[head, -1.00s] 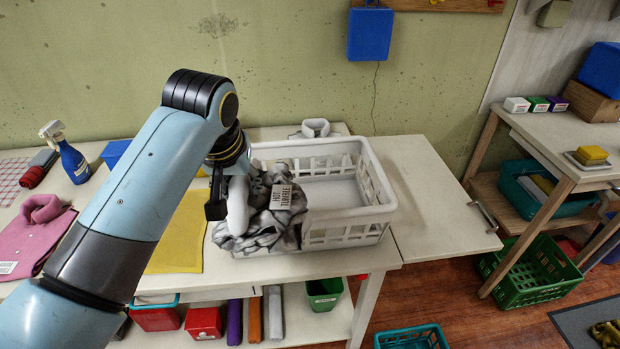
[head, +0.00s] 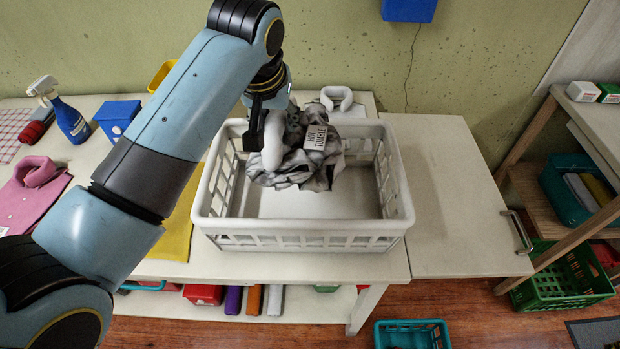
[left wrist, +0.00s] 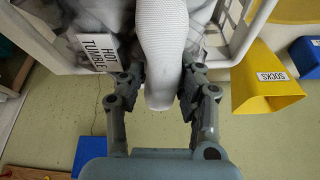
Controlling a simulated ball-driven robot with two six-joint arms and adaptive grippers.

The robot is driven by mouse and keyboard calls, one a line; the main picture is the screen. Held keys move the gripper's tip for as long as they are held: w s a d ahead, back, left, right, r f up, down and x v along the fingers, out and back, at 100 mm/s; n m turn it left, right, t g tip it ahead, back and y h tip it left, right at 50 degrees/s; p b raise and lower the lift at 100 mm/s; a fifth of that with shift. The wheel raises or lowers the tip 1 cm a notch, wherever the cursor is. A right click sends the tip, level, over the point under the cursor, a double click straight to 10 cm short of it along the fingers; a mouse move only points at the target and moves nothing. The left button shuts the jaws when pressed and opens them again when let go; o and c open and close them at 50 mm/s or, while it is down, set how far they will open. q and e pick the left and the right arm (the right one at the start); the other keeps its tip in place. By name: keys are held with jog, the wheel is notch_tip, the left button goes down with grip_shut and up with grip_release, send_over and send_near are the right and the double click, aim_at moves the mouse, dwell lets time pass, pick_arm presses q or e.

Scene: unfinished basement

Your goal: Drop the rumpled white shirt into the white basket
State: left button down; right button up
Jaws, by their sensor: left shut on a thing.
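The rumpled white shirt (head: 300,165) is mottled white and grey, with a thick white collar roll and a "HOT TUMBLE" tag. My left gripper (head: 262,142) is shut on the collar roll. The shirt hangs over the back left part of the white basket (head: 305,240), within its rim as seen from the head; I cannot tell whether it touches the floor. In the left wrist view, the fingers (left wrist: 158,88) straddle the shirt's white roll (left wrist: 162,45), with basket walls (left wrist: 238,35) on both sides. My right gripper is not in view.
The basket stands on a pale table (head: 455,195); its front floor is bare. A light collared garment (head: 336,98) lies behind it. A yellow cloth (head: 176,230), pink shirt (head: 35,190) and blue spray bottle (head: 70,120) are left. The wrist view shows a yellow "SOCKS" bin (left wrist: 262,85).

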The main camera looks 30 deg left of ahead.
pick_arm(q)
jog(key=shift+f, duration=2.85)
jog(key=c, duration=0.8)
grip_release()
jog(key=shift+c, duration=0.2)
jog(key=shift+s, duration=0.1)
jog(key=v, duration=1.1)
jog(key=shift+s+r, duration=0.15)
jog(key=shift+r, duration=0.15)
jog(key=shift+s+r, duration=0.1)
jog(key=shift+r, duration=0.05)
